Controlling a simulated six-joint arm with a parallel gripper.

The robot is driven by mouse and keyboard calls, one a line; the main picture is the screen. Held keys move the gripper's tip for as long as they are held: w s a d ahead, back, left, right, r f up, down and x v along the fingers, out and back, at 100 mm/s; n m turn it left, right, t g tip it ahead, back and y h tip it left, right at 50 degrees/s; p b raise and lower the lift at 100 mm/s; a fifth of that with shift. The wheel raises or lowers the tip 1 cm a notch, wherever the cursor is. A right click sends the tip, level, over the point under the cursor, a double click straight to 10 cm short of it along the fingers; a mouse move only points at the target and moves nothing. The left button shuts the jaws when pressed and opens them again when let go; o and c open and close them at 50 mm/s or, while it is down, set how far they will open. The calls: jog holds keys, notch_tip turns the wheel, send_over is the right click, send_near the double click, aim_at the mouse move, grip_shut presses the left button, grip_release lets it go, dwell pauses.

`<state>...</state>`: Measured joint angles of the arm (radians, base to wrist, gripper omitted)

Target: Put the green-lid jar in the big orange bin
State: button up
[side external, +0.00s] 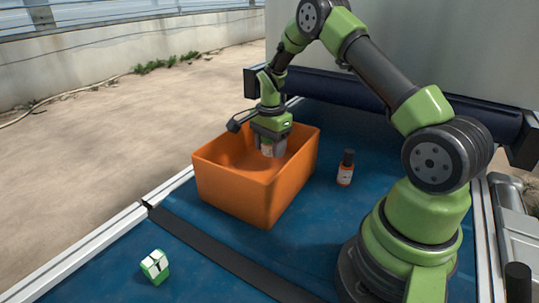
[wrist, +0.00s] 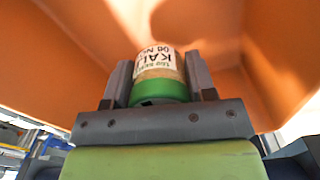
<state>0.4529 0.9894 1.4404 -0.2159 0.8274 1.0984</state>
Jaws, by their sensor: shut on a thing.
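The big orange bin (side external: 240,196) stands on the blue surface in the side view. Its inside wall fills most of the wrist view (wrist: 60,40). My gripper (side external: 267,148) points down into the bin's opening. In the wrist view my gripper (wrist: 160,82) is shut on the green-lid jar (wrist: 157,65), one finger on each side. The jar has a pale label with dark print and its green lid is toward my palm. In the side view the jar (side external: 267,150) shows only partly between the fingers. I cannot tell whether it touches the bin floor.
A small dark-capped bottle with an orange-red body (side external: 346,168) stands right of the bin. A green and white block (side external: 155,267) lies at the front left. A dark strip (side external: 230,258) crosses the blue surface, and a metal rail (side external: 95,245) runs along its left edge.

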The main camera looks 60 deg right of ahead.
aim_at(270, 157)
jog(key=shift+f, duration=1.7)
jog(key=shift+f, duration=0.1)
jog(key=o, duration=0.9)
jog(key=shift+o, duration=0.2)
